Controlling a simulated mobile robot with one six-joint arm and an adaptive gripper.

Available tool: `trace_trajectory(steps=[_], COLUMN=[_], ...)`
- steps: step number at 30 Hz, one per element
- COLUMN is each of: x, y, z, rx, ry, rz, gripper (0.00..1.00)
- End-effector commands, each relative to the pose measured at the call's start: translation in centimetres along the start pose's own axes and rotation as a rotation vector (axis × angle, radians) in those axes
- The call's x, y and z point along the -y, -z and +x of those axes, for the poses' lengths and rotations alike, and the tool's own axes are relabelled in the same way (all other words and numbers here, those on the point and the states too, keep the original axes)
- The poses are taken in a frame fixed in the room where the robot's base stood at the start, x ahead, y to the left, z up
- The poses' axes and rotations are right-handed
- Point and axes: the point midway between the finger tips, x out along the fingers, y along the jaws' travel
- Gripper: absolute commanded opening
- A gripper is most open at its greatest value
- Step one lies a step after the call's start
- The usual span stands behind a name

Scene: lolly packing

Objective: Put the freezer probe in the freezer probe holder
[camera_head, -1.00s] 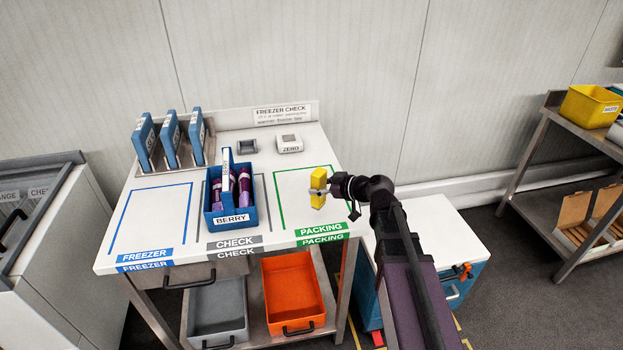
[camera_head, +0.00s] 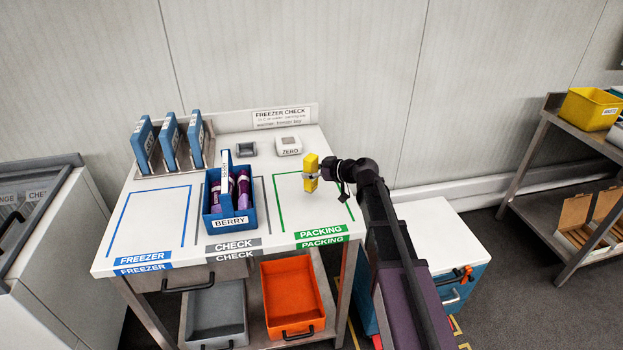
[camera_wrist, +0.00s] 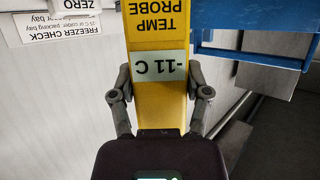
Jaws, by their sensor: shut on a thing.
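The freezer probe (camera_head: 311,168) is a yellow block held upright by my gripper (camera_head: 311,177) above the green-outlined packing area. In the wrist view the probe (camera_wrist: 158,35) appears upside down, lettered "TEMP PROBE", with a display reading -11 C. My gripper's fingers (camera_wrist: 160,88) are shut on its two sides there. A small grey open-topped block (camera_head: 246,149), which looks like the probe holder, stands at the back of the table, left of and behind the probe. The probe is apart from it. The probe's lower tip is not clear in the wrist view.
A white ZERO unit (camera_head: 288,146) sits right of the grey block. A blue BERRY basket (camera_head: 231,222) with purple lollies stands in the check area, left of my gripper. Several blue panels stand in a rack (camera_head: 176,165) at back left. The packing area's front is clear.

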Motion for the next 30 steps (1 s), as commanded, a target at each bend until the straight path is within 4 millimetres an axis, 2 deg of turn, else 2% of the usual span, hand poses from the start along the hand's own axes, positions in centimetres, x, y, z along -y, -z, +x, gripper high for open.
trace_trajectory(steps=[6,18,30], x=[-1.2,-0.8,-0.8], y=[0.3,-2.9,-3.0], z=[1.2,2.2,2.3], rx=[0.0,0.0,0.0], ry=[0.001,0.001,0.001], rz=[0.0,0.0,0.0], gripper=[0.05,0.05,0.05])
